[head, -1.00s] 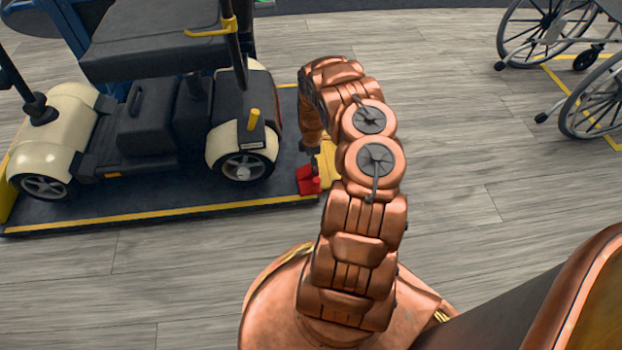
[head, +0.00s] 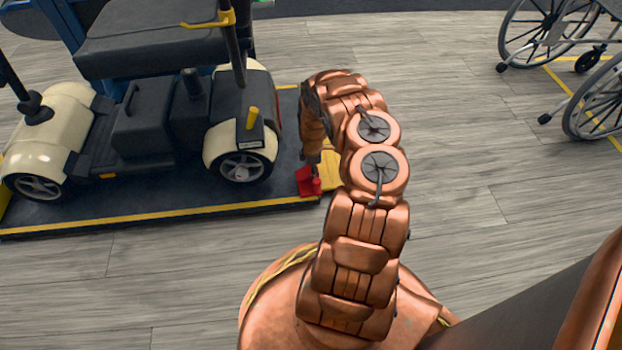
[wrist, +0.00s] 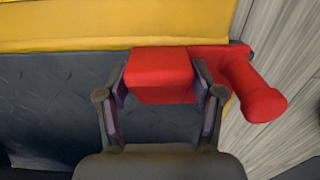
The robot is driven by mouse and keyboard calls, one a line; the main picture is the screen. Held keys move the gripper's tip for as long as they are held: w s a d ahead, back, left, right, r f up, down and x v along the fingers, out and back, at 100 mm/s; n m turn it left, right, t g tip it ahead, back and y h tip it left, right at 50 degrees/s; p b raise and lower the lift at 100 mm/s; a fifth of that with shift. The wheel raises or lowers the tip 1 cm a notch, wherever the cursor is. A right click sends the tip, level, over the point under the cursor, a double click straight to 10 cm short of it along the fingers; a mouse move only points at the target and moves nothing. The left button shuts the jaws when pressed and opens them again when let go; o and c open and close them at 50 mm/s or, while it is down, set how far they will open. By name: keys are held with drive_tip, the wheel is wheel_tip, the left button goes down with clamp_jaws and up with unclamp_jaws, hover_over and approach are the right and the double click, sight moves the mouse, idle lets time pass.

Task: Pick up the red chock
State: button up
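The red chock (head: 309,181) sits at the right end of the dark platform, by its yellow edge. In the wrist view the chock (wrist: 160,75) shows as a red block with a rounded red bar reaching out to the right. My gripper (wrist: 159,82) is open, with one finger on each side of the block. The fingers are very close to its sides; I cannot tell whether they touch. In the head view my gripper (head: 314,162) points down at the chock, and its fingertips are hard to make out.
A cream and black scooter (head: 180,130) stands on the dark platform (head: 130,207) just left of the chock. Wheelchairs (head: 548,32) stand at the upper right. The wooden floor (head: 480,190) between is clear.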

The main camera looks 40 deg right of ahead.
drive_tip(key=c, duration=1)
